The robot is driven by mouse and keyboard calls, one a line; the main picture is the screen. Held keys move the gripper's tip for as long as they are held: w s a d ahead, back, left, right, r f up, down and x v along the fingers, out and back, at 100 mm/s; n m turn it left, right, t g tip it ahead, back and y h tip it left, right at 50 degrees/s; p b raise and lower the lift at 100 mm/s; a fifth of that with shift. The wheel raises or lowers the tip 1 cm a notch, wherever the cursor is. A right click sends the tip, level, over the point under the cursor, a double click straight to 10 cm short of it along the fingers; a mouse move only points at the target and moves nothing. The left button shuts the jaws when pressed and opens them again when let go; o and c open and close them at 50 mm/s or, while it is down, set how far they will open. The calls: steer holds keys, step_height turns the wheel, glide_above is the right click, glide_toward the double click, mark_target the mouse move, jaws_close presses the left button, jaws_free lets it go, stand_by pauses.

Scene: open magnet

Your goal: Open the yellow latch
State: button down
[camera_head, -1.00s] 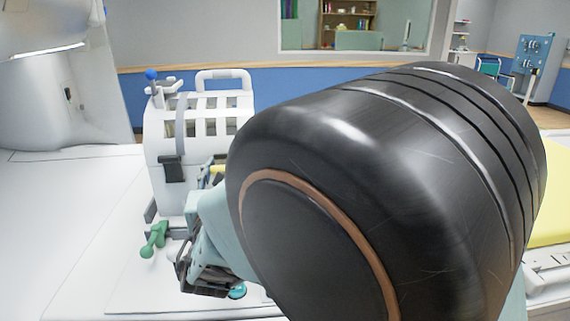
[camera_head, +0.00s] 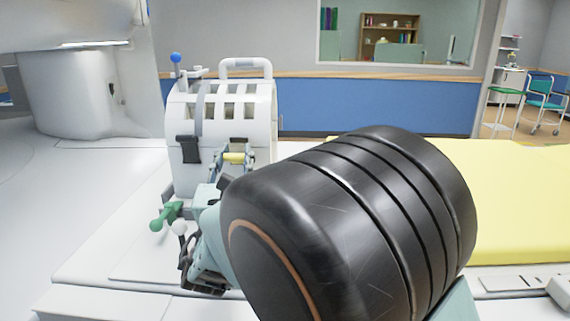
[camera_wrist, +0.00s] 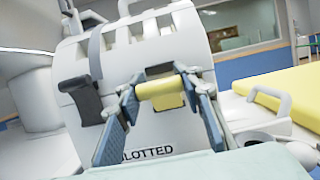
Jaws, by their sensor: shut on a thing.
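The yellow latch (camera_head: 234,158) is a short yellow bar on the front of a white slotted, rounded housing (camera_head: 252,103). In the wrist view the yellow latch (camera_wrist: 160,92) lies crosswise between the two blue-grey fingers. My gripper (camera_wrist: 157,86) is shut on it, with one finger at each end of the bar. A yellow plate shows behind and below the bar. In the head view my dark arm link covers the lower right of the housing and part of my gripper.
A black latch (camera_head: 189,149) sits left of the yellow one. A blue-knobbed post (camera_head: 176,58) rises at the back. A yellow pad (camera_head: 520,190) lies to the right.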

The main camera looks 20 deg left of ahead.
steer(key=shift+s+d+f+t+b, duration=0.15)
steer(key=shift+f+t+b, duration=0.2)
steer(key=shift+b, duration=0.4)
steer(key=shift+s, duration=0.1)
steer(key=c, duration=1.4)
jaws_free()
steer(key=shift+r, duration=0.1)
steer(key=shift+o, duration=0.2)
steer(key=v, duration=1.2)
